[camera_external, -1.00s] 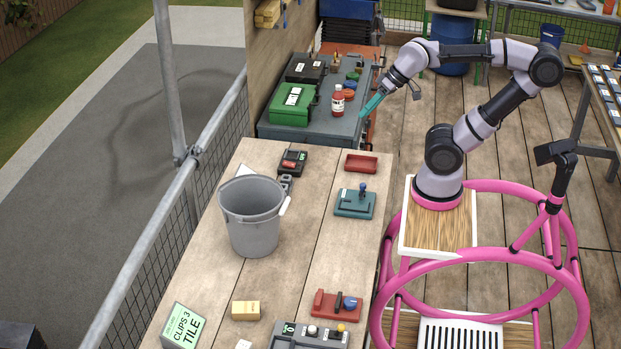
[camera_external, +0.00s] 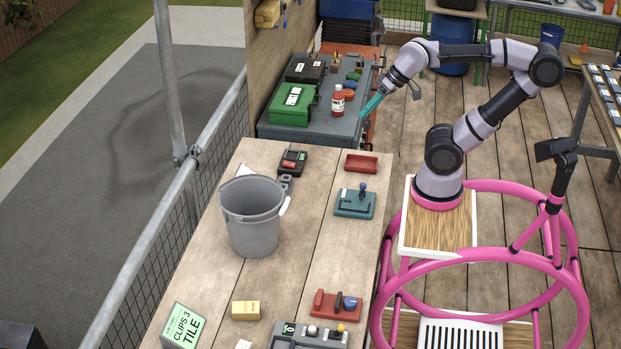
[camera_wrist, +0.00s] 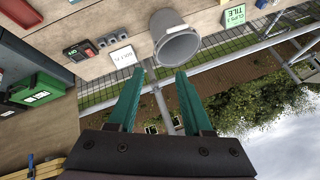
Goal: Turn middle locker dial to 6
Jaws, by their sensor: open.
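No locker with numbered dials can be made out for certain. A small grey block (camera_wrist: 108,40) with a row of round shapes lies on the bench in the wrist view; I cannot tell whether these are dials or read any number. It is partly hidden behind the bucket in the external view (camera_external: 286,181). My gripper (camera_wrist: 158,76) is open and empty, with its two teal fingers apart in the air. In the external view my gripper (camera_external: 373,103) hangs by the right edge of the grey cabinet top, apart from the bench things.
A grey bucket (camera_external: 252,230) stands on the wooden bench (camera_external: 290,262). A black device (camera_external: 292,162), a red tray (camera_external: 361,163) and a teal fixture (camera_external: 355,203) lie around it. A green case (camera_external: 292,104) and red bottle (camera_external: 338,102) stand on the grey cabinet. A white card (camera_wrist: 123,57) lies near the bucket.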

